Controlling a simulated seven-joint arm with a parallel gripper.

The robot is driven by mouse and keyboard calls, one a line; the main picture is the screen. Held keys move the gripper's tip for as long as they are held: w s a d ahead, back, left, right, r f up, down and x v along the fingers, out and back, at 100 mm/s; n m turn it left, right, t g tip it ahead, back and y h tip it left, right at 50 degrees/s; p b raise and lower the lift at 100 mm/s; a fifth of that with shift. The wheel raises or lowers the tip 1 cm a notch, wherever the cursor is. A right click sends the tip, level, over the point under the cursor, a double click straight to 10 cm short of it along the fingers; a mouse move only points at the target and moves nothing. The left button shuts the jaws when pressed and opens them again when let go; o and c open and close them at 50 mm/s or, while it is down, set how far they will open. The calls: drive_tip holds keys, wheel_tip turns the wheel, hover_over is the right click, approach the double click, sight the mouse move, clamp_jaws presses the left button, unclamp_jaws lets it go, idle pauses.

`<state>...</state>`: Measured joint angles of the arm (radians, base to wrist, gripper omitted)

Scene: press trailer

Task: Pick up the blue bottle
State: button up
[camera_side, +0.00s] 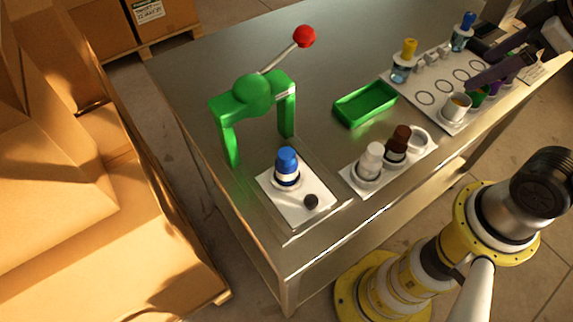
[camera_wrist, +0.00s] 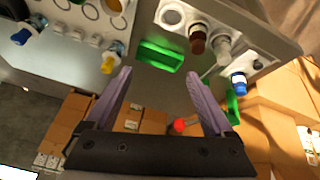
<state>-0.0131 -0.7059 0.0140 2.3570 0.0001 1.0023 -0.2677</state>
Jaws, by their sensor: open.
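A bottle with a blue cap (camera_side: 286,161) stands upright on a white plate (camera_side: 307,212) in front of the green press; it also shows in the wrist view (camera_wrist: 238,82). A second, smaller blue-topped dropper bottle (camera_side: 461,38) stands at the far end of the white rack, and in the wrist view (camera_wrist: 21,36) it is at the far left. My gripper (camera_side: 476,82) is at the right, above the rack, far from the press. In the wrist view my gripper (camera_wrist: 160,73) has its two purple fingers wide apart with nothing between them.
The green press (camera_side: 252,94) has a raised lever with a red knob (camera_side: 304,37). A green tray (camera_side: 365,104) is mid-table. A holder (camera_side: 412,157) carries white and brown bottles. The rack (camera_side: 427,82) has a yellow-topped dropper (camera_side: 404,62) and a cup (camera_side: 456,107). The table's back is clear.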

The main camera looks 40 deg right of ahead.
drive_tip(key=w+a+r+n+g, duration=0.1)
drive_tip(key=w+a+r+n, duration=0.35)
drive_tip(key=w+n, duration=0.2)
drive_tip(key=n+g, duration=0.4)
drive_tip(key=n, duration=0.4)
hover_over(287, 153)
wheel_tip(287, 153, down, 9)
wheel_tip(287, 153, down, 13)
drive_tip(key=shift+f, duration=0.1)
drive_tip(key=shift+c, duration=0.3)
clamp_jaws()
